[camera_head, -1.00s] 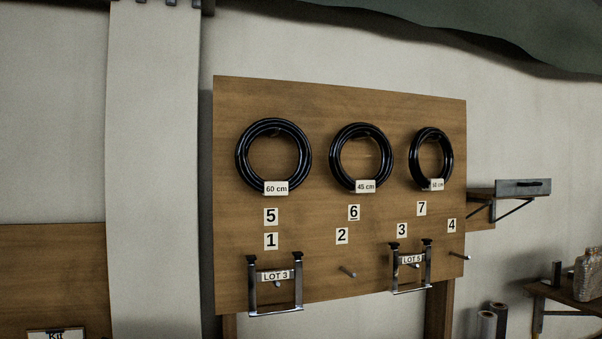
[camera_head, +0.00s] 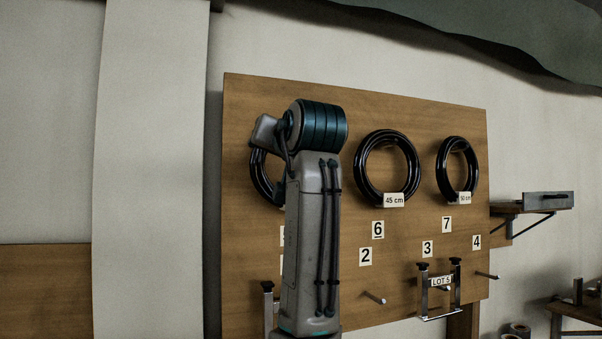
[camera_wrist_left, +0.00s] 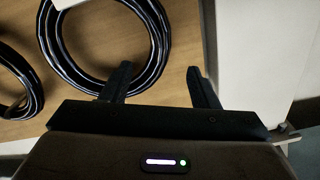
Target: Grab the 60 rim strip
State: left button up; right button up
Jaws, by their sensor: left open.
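The 60 cm rim strip is a coiled black ring (camera_head: 259,180) at the left of the wooden board. In the head view my arm covers most of it, including its label. In the left wrist view the ring (camera_wrist_left: 48,42) hangs large at the upper left, with part of a white label at the top edge. My left gripper (camera_wrist_left: 160,76) is open and empty. Its left finger overlaps the ring's lower right part in the picture; its right finger is outside the ring. I cannot tell whether they touch. My right gripper is not in view.
The 45 cm ring (camera_head: 363,180) and a smaller-labelled ring (camera_head: 441,178) hang to the right on the board (camera_head: 400,285). A LOT 5 metal holder (camera_head: 441,282) and pegs are below. A shelf (camera_head: 530,201) is beside the board.

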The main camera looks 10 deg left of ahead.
aim_at(262, 164)
pick_arm(q)
jog(key=p+x, duration=0.2)
jog(key=x, duration=0.1)
jog(key=p+x, duration=0.2)
jog(key=x, duration=0.1)
jog(key=r+p+x, duration=0.1)
jog(key=p+x, duration=0.1)
jog(key=x, duration=0.1)
jog(key=shift+w+d+p, duration=0.1)
jog(key=shift+w+p, duration=0.3)
jog(key=shift+w+a+f+h, duration=0.1)
jog(key=shift+w+a+h, duration=0.1)
jog(key=shift+a+h, duration=0.1)
jog(key=shift+f, duration=0.1)
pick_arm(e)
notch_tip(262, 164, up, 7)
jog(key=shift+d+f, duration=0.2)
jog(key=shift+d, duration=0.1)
